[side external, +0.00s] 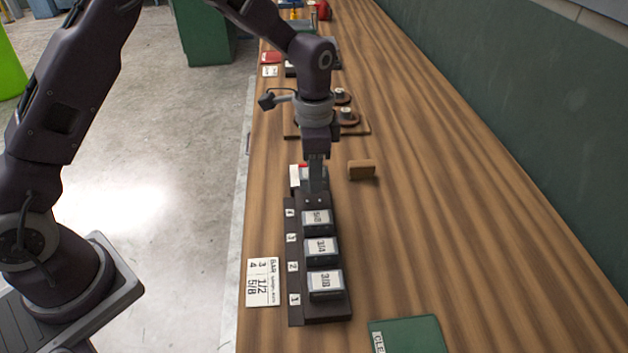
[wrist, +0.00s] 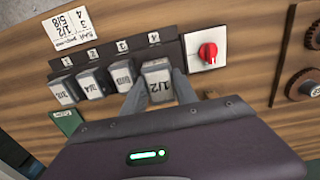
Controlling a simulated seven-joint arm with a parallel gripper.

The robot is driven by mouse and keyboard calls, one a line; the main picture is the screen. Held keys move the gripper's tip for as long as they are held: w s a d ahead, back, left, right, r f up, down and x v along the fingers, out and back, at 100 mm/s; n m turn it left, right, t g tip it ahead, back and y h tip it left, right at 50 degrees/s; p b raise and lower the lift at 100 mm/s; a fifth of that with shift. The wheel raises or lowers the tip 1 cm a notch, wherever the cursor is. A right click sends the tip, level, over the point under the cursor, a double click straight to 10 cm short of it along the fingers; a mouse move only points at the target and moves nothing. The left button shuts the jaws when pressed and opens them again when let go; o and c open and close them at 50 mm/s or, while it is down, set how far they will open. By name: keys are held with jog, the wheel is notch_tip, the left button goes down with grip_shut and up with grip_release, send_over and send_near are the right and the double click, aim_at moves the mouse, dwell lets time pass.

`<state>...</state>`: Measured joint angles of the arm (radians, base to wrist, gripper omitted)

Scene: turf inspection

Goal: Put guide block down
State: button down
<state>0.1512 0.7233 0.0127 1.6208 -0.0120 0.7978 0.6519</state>
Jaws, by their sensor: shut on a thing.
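My gripper (side external: 315,190) is shut on the 1/2 guide block (wrist: 157,82), with a finger on each side of it in the wrist view (wrist: 158,90). The held block is at the number 4 end of the dark rack (side external: 294,310); I cannot tell whether it is seated or just above. In the side view the gripper mostly hides it. Beside it stand the 5/8 block (side external: 317,218) by number 3, the 3/4 block (side external: 322,247) by number 2 and the 3/8 block (side external: 325,281) by number 1.
A white card (side external: 263,282) left of the rack lists 3 1/2 and 4 5/8. A red knob on a white plate (wrist: 208,53) sits close past the rack's number 4 end.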

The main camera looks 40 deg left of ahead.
jog(key=shift+r, duration=0.95)
